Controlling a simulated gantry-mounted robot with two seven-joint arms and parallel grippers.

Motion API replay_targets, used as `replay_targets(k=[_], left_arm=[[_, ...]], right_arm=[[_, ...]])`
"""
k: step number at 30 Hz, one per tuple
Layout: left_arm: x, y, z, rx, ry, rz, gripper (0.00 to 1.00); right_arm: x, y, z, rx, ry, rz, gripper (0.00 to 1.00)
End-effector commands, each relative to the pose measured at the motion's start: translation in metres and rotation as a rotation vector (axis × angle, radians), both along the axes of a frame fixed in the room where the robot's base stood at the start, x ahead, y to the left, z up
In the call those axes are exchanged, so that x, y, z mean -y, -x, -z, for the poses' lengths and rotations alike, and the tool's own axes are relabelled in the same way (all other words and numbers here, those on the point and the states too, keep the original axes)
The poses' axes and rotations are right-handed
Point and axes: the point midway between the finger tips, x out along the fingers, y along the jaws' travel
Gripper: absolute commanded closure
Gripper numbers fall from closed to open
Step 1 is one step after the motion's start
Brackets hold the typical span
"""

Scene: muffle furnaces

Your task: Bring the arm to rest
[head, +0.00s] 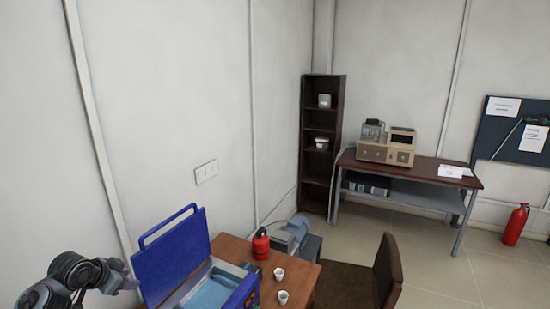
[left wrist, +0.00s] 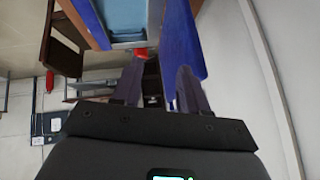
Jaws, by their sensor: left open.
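My left arm shows at the lower left of the head view, left of a blue box, with the end of my left gripper (head: 128,284) close beside the box's raised lid. In the left wrist view the two dark fingers of the left gripper (left wrist: 160,68) stand apart with nothing held between them. The blue box (head: 172,255) has its lid up and a light blue inside. Its blue lid also shows in the left wrist view (left wrist: 185,40), beyond and beside the right finger. My right gripper is in neither view.
A wooden table (head: 233,249) holds the box, a red canister (head: 261,244) and two white cups (head: 279,273). A brown chair (head: 385,270) stands right of it. A dark shelf (head: 311,145), a desk with a beige machine (head: 385,148) and a fire extinguisher (head: 515,225) stand farther back.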

Motion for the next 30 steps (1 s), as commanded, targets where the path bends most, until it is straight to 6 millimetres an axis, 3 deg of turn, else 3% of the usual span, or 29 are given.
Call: replay_targets(k=[5,8,12,15,18,21,24,26,30], left_arm=[[0.007,0.030,0.071,-0.116,-0.017,0.013,0.57],[0.013,0.061,0.122,-0.201,-0.044,0.026,0.57],[0.023,0.128,0.196,-0.329,-0.106,0.034,0.57],[0.032,0.180,0.235,-0.405,-0.153,0.034,0.57],[0.046,0.235,0.262,-0.469,-0.194,0.030,0.57],[0.064,0.289,0.276,-0.516,-0.224,0.022,0.57],[0.088,0.343,0.278,-0.551,-0.241,0.009,0.57],[0.105,0.374,0.273,-0.563,-0.239,-0.005,0.57],[0.151,0.438,0.236,-0.563,-0.197,-0.057,0.57]], right_arm=[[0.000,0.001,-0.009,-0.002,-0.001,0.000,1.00],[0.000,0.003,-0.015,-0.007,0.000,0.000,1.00],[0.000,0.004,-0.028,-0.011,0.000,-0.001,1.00],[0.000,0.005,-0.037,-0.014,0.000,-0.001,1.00],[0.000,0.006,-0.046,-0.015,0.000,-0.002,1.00],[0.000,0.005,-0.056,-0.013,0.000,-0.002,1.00],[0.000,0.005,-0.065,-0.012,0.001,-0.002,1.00],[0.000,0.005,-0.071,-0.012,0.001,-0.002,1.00],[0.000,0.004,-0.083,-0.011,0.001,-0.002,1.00]])
